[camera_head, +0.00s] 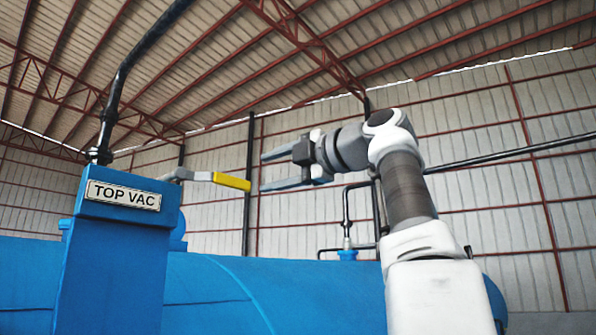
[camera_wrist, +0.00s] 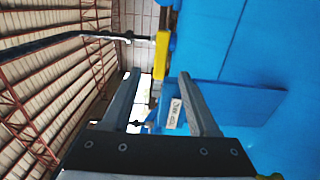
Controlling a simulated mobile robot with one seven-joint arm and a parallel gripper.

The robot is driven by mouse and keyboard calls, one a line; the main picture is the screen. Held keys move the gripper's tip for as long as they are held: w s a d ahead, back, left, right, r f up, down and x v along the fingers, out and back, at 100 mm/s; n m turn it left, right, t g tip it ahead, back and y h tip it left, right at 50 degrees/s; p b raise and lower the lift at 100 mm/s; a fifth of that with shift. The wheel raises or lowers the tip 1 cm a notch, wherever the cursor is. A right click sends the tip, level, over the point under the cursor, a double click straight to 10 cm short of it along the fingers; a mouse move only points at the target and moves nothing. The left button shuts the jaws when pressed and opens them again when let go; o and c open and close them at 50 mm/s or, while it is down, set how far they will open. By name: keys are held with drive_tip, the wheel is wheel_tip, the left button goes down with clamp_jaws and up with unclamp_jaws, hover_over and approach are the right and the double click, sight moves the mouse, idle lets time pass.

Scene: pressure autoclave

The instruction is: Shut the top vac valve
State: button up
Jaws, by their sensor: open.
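The top vac valve shows as a grey lever with a yellow grip (camera_head: 231,181), next to the blue box with the TOP VAC sign (camera_head: 123,195). The lever points right, roughly level, in the head view. My gripper (camera_head: 262,173) is open and empty, just right of the grip's free end, its fingers pointing left. In the wrist view the yellow grip (camera_wrist: 162,54) lies ahead of and roughly between the fingertips (camera_wrist: 160,74). Nothing shows it touching them. The valve body is mostly hidden behind the box in the head view.
A big blue tank (camera_head: 280,290) spans the bottom of the head view. A dark pipe (camera_head: 117,90) rises from the blue box. Another dark pipe (camera_head: 347,215) stands on the tank behind my arm. A white label (camera_wrist: 174,113), unreadable, shows between the fingers in the wrist view.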

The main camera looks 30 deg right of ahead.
drive_tip(key=v, duration=0.6)
drive_tip(key=shift+b, duration=0.45)
